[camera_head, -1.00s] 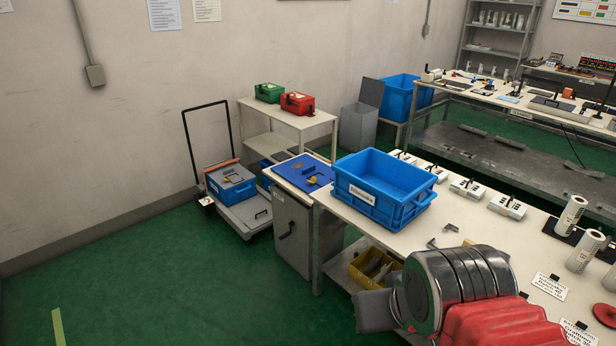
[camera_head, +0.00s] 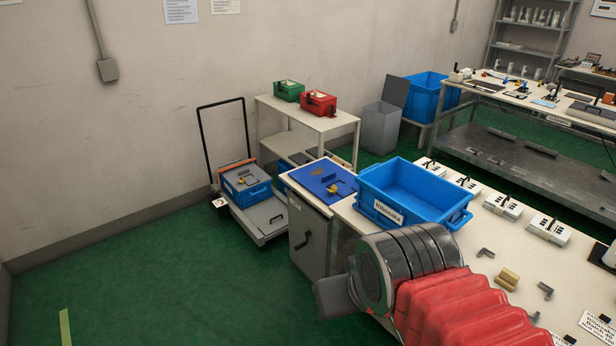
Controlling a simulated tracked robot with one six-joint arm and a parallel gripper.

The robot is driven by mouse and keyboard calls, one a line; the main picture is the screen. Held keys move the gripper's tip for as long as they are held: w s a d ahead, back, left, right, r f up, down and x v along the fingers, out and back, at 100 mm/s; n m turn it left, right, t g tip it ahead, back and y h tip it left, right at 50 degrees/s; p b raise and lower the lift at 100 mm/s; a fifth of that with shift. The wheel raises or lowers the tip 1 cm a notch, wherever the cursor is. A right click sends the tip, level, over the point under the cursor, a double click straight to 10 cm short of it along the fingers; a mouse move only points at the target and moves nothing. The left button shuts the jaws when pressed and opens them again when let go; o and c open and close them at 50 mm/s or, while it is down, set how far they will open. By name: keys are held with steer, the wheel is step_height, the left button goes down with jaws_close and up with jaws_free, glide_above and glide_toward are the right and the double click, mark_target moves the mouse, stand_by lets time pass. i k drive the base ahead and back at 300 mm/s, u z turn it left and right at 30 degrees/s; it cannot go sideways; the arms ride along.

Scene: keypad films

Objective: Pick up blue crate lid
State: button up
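A blue crate (camera_head: 246,190) with a grey top that bears a handle sits on the low cart at the left. A flat blue panel (camera_head: 327,188) with a dark handle-like piece and a small yellow item on it lies on the grey cabinet. I cannot tell for sure which of these tops is the lid. A large open blue crate (camera_head: 412,190) with a white label stands on the workbench, with no lid on it. My arm, with red bellows and a grey ribbed joint, reaches in at the lower right, apart from all of these. My gripper's fingers do not show.
The cart (camera_head: 262,222) has an upright black handle frame. The grey cabinet (camera_head: 309,240) adjoins the workbench (camera_head: 480,255), which holds several white devices and small brackets. A shelf table (camera_head: 345,123) bears green and red boxes. Green floor at the left is clear.

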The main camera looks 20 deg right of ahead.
mark_target(317, 177)
steer(key=u, duration=0.45)
steer(key=i, duration=2.8)
steer(key=z, duration=0.45)
